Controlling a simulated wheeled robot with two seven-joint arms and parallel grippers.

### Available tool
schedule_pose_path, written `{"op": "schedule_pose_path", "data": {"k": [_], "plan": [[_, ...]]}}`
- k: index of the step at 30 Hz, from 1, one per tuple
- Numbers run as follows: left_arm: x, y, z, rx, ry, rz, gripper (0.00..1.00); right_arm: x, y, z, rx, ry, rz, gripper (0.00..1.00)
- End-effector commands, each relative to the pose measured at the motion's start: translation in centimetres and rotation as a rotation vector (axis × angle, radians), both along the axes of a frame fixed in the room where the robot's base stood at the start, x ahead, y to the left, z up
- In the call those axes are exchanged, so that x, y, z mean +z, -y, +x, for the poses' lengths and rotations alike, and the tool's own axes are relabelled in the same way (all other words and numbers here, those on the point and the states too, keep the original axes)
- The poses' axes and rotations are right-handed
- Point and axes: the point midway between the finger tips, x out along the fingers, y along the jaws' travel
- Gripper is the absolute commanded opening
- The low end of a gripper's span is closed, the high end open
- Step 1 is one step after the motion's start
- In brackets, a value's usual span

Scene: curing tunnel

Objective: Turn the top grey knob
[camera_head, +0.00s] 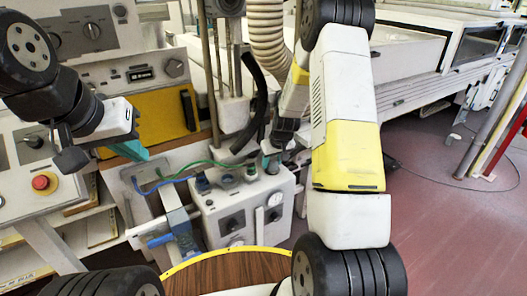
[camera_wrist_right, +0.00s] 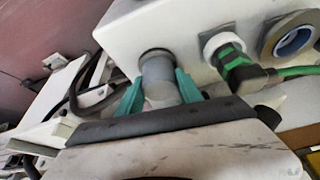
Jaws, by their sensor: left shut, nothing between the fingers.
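The top grey knob (camera_wrist_right: 158,78) is a short grey cylinder standing out of the white control box, seen in the right wrist view. My right gripper (camera_wrist_right: 160,88) has one teal finger on each side of it, and both fingers appear to touch its sides. In the head view my right gripper (camera_head: 271,161) is at the right end of the top of the box (camera_head: 241,206) and mostly hides the knob. My left gripper (camera_head: 138,150) is shut and empty at the left, in front of the yellow panel, away from the box.
A green-cabled connector (camera_wrist_right: 232,61) sits right beside the knob, with a blue-ringed socket (camera_wrist_right: 293,41) beyond it. Dark dials (camera_head: 232,222) are on the box front. A round wooden table (camera_head: 228,272) is in front.

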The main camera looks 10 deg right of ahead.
Motion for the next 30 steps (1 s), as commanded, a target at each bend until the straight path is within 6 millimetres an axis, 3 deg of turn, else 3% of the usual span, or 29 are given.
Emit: {"op": "schedule_pose_path", "data": {"k": [1, 3, 14, 25, 30], "plan": [[0.0, 0.0, 0.0, 0.0, 0.0, 0.0, 0.0, 0.0, 0.0, 0.0, 0.0, 0.0, 0.0, 0.5], [0.0, 0.0, 0.0, 0.0, 0.0, 0.0, 0.0, 0.0, 0.0, 0.0, 0.0, 0.0, 0.0, 0.64], [0.0, 0.0, 0.0, 0.0, 0.0, 0.0, 0.0, 0.3, 0.0, -0.1, 0.001, 0.001, 0.0, 0.64], [0.0, 0.0, 0.0, 0.0, 0.0, 0.0, 0.0, 5.6, 0.5, -2.1, 0.0, 0.003, 0.0, 0.64], [0.0, 0.0, 0.0, 0.0, 0.0, 0.0, 0.0, 7.0, 0.6, -2.8, 0.0, 0.0, 0.0, 0.64]]}}
